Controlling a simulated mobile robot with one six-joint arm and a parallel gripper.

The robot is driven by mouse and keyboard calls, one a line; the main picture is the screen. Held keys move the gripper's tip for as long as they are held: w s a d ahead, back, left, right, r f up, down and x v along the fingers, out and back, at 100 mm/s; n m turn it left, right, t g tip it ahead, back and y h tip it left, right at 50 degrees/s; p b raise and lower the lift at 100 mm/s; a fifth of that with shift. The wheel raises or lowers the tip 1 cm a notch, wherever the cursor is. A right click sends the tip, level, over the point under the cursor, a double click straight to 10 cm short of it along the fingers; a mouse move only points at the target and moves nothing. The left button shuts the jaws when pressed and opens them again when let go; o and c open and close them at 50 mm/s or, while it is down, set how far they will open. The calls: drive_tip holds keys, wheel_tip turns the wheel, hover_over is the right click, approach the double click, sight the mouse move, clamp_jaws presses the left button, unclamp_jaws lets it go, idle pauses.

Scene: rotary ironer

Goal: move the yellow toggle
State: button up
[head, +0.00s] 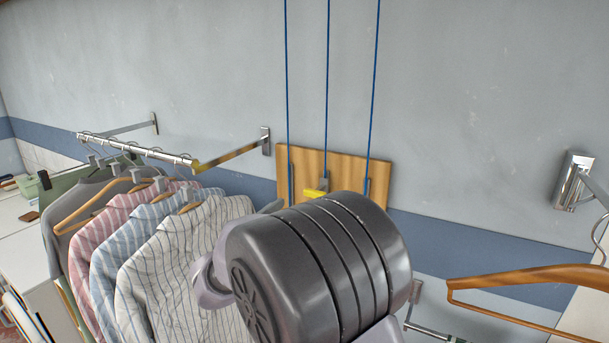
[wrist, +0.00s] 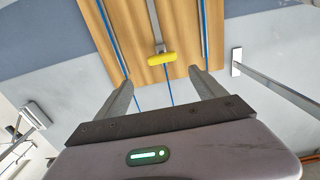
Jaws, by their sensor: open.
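The yellow toggle (wrist: 155,59) sits on a wooden board in the wrist view, at the end of a grey strip. It lies beyond my gripper (wrist: 165,80), roughly centred between the two fingertips. The fingers are spread apart with nothing between them, and I see no contact with the toggle. In the head view a small part of the yellow toggle (head: 314,193) shows above my dark arm joint, which hides the rest of it and my gripper. The wooden board (head: 300,160) is on the grey wall, with blue cords running up from it.
A rail (head: 150,152) with several striped and grey shirts (head: 140,240) on hangers is to the left of the board. A wooden hanger (head: 520,280) is at the right, below a metal wall bracket (head: 573,180). The wall between board and bracket is bare.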

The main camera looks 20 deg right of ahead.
sight(317, 190)
drive_tip(key=p+x, duration=0.2)
drive_tip(key=x, duration=1.2)
drive_tip(key=shift+w+a+f+p, duration=0.1)
drive_tip(key=shift+w+a+p, duration=0.1)
drive_tip(key=shift+p, duration=0.2)
drive_tip(key=shift+w+d+f, duration=0.1)
drive_tip(key=shift+w+d, duration=0.05)
drive_tip(key=shift+w, duration=0.15)
drive_tip(key=shift+s, duration=0.1)
drive_tip(key=shift+c, duration=0.2)
clamp_jaws()
